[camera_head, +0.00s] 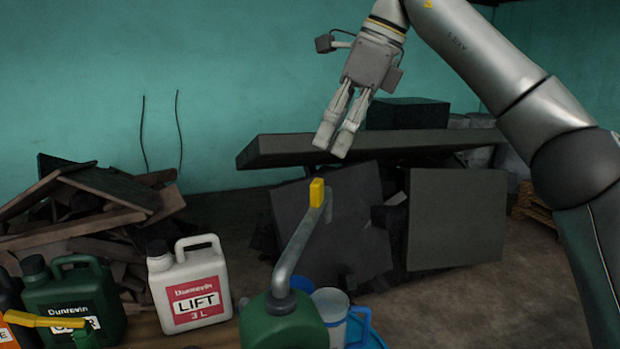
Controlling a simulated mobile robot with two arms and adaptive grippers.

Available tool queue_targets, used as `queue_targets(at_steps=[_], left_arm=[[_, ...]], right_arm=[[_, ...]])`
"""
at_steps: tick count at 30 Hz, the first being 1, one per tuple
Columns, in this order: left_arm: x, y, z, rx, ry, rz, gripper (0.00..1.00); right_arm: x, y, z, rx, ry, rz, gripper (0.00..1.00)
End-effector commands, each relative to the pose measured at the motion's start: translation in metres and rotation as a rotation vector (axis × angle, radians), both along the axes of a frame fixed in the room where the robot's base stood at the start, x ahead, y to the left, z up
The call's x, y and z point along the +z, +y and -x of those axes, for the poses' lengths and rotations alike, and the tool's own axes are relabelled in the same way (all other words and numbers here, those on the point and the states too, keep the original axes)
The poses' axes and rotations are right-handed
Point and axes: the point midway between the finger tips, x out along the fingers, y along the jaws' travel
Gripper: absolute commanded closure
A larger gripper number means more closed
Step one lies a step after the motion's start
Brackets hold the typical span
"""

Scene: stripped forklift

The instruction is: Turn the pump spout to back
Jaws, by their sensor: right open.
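A green container (284,323) stands at the bottom centre, cut off by the frame edge. A grey bent pipe (300,242) rises from its top and leans away to the upper right, with a yellow block (317,192) at its upper end. A yellow-orange spout or lever (35,320) on a green cap shows at the lower left; I cannot tell which of the two is the pump spout. My right gripper (337,144) is open and empty, pointing down, and appears above the yellow block with a gap between them. My left gripper is out of view.
A white LIFT jug (190,285) and a dark green jug (72,300) stand to the left. A clear measuring jug (330,308) and a blue container (368,330) stand right of the green container. Dark slabs (340,148) and scrap boards (110,188) lie behind.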

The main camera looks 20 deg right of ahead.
Motion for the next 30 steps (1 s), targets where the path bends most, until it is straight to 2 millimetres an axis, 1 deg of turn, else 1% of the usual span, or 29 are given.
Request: queue_targets(at_steps=[4,9,12,16,21,23,26,29,30], left_arm=[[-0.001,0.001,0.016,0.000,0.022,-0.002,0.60],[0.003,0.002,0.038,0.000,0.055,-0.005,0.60],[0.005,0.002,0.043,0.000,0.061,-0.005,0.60],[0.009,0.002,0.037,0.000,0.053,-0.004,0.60],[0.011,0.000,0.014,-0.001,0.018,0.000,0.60],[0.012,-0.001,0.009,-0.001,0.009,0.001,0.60],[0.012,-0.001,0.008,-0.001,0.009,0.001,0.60],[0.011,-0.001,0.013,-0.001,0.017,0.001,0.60],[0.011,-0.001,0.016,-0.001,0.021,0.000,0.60]], right_arm=[[-0.023,0.006,-0.004,0.001,0.003,0.000,0.47],[-0.052,0.017,-0.010,0.001,0.003,0.002,0.47],[-0.068,0.023,-0.013,0.001,0.003,0.001,0.47],[-0.083,0.028,-0.017,-0.001,0.002,0.000,0.47],[-0.092,0.032,-0.019,-0.001,0.001,-0.001,0.47],[-0.093,0.032,-0.019,-0.001,0.000,0.000,0.47],[-0.094,0.032,-0.019,-0.001,0.000,-0.001,0.47],[-0.093,0.032,-0.019,-0.001,0.000,-0.001,0.47],[-0.093,0.032,-0.019,-0.001,0.000,-0.001,0.52]])
